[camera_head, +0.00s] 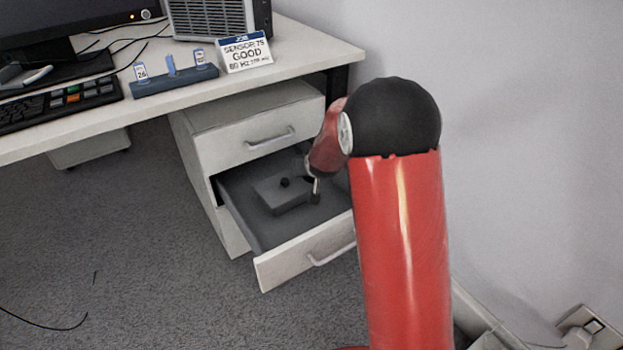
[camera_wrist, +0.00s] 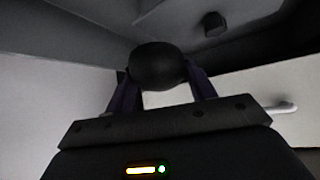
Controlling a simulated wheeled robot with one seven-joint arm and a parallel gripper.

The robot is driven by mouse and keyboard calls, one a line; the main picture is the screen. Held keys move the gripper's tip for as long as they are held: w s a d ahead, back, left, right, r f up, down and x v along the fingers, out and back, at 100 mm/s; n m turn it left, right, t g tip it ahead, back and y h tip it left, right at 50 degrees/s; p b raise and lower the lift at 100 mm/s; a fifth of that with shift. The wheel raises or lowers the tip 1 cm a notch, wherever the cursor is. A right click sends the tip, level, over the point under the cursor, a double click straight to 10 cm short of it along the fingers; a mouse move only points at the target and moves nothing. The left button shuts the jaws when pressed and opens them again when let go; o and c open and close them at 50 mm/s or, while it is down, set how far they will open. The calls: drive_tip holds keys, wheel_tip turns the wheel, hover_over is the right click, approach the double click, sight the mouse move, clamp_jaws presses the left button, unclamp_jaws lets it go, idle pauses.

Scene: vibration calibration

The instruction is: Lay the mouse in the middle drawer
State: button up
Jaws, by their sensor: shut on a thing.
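The middle drawer (camera_head: 307,252) is pulled open under the desk, below the shut top drawer (camera_head: 245,135). My gripper (camera_head: 316,190) is small and partly hidden by my arm in the head view, over or inside the open drawer. In the wrist view my gripper (camera_wrist: 160,75) has its two purple fingers shut on a dark, rounded thing, which I take to be the mouse (camera_wrist: 158,66). In the head view the mouse cannot be made out clearly. Whether it touches the drawer floor cannot be told.
A grey box (camera_head: 278,196) with a black knob on top lies in the drawer, close left of my gripper. The desk (camera_head: 300,62) overhangs the cabinet and holds a keyboard (camera_head: 62,103), a small rack (camera_head: 172,80) and a sign (camera_head: 244,52). Bare wall stands at right.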

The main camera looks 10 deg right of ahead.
sight(312, 187)
drive_tip(key=shift+f, duration=1.95)
drive_tip(key=shift+f+b, duration=0.1)
drive_tip(key=shift+b, duration=0.2)
drive_tip(key=shift+f, duration=0.15)
drive_tip(key=o, duration=1.1)
